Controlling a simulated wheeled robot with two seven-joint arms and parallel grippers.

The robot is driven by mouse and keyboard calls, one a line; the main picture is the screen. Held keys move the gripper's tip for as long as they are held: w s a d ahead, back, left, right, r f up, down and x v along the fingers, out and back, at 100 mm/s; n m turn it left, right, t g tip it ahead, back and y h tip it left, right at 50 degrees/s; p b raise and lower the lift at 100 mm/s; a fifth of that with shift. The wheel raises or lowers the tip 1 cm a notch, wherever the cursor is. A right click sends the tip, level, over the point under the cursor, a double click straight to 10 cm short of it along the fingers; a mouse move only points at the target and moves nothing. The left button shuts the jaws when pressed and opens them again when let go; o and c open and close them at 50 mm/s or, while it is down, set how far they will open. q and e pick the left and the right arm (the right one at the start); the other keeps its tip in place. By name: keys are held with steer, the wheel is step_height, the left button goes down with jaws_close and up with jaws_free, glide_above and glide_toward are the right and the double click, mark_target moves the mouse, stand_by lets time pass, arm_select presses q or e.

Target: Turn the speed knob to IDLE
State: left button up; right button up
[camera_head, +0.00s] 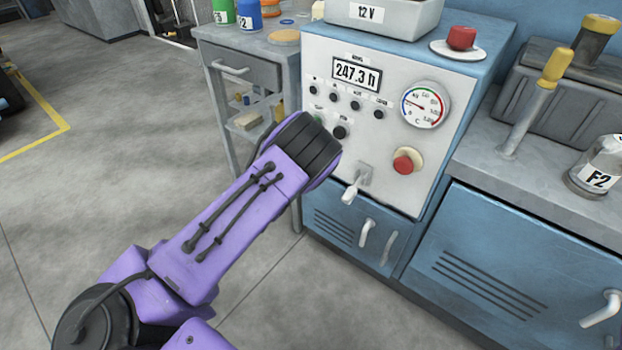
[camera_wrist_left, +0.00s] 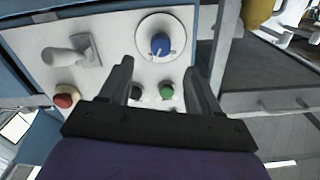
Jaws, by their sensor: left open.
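The speed knob (camera_wrist_left: 160,44) is blue, on a round pale dial plate (camera_wrist_left: 181,26) on the panel, in the left wrist view. A light mark shows on the knob; the dial's lettering is too small to read. My left gripper (camera_wrist_left: 158,64) is open, its two fingers apart and pointing toward the knob, which appears between and beyond the fingertips. I cannot tell whether they touch it. In the head view my left arm hides the knob and the fingertips. The grey-white control panel (camera_head: 385,148) stands upright. My right gripper is in neither view.
A red stop button (camera_head: 404,162) and a pale lever (camera_head: 353,188) sit low on the panel. A green button (camera_wrist_left: 166,91) and a black one lie near my fingers. A gauge (camera_head: 424,106) is at the right.

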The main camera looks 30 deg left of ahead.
arm_select(q)
steer(key=w, duration=1)
steer(key=shift+w+d+r+b, duration=0.1)
steer(key=shift+d+r+b, duration=0.05)
steer(key=shift+d+b, duration=0.25)
steer(key=shift+a, duration=0.1)
steer(key=c, duration=1)
